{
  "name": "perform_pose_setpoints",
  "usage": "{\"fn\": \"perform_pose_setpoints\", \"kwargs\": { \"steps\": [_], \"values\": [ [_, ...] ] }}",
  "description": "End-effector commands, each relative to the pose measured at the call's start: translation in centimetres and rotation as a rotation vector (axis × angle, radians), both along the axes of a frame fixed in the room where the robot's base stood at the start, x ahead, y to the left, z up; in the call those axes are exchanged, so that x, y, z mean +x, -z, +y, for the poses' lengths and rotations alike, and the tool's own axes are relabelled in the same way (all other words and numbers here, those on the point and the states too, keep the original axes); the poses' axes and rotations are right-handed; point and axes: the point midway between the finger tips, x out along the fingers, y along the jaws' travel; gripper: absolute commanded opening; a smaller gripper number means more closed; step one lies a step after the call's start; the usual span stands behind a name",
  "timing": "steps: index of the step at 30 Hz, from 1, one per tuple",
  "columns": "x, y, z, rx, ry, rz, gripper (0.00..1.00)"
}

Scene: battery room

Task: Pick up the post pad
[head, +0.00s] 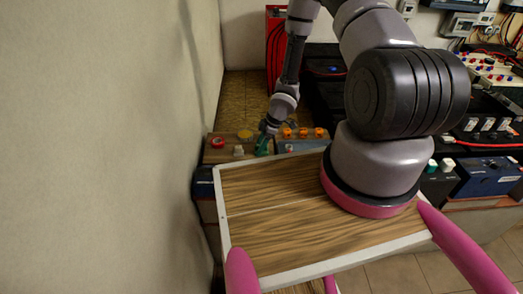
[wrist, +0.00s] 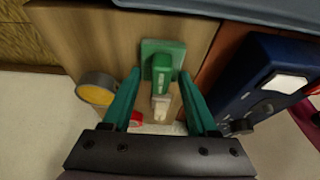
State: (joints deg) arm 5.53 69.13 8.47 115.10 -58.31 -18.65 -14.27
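My gripper (wrist: 159,76) has two teal fingers standing apart, with nothing clamped between them. Its tips are on either side of a green block (wrist: 163,68) on a square green base, with a gap at each side. I cannot tell for sure which thing is the post pad; this green piece may be it. A small pale piece (wrist: 160,104) shows between the fingers, nearer the palm. In the head view my gripper (head: 264,145) points down at the right end of a wooden surface (head: 226,152) and hides the green piece.
A yellow disc (wrist: 97,88) lies left of my fingers, and a red piece (wrist: 136,119) is partly hidden by the left finger. A blue box (wrist: 262,80) stands close at right. In the head view, orange caps (head: 303,132) top the neighbouring unit, and a wall (head: 110,150) is at left.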

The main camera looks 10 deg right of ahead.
Motion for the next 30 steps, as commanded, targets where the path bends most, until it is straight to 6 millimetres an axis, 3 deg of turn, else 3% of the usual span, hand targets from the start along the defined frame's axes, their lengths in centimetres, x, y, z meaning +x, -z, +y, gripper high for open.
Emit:
{"fn": "perform_pose_setpoints", "kwargs": {
  "steps": [2,3,13,24,30],
  "values": [
    [0.0,0.0,0.0,0.0,0.0,0.0,0.06],
    [0.0,0.0,0.0,0.0,0.0,0.0,0.0],
    [0.0,-0.9,0.0,0.001,0.0,-0.001,0.0],
    [0.1,-7.8,-0.1,0.0,0.003,-0.003,0.0],
    [0.0,-9.7,0.0,0.002,0.001,-0.001,0.0]
  ]
}}
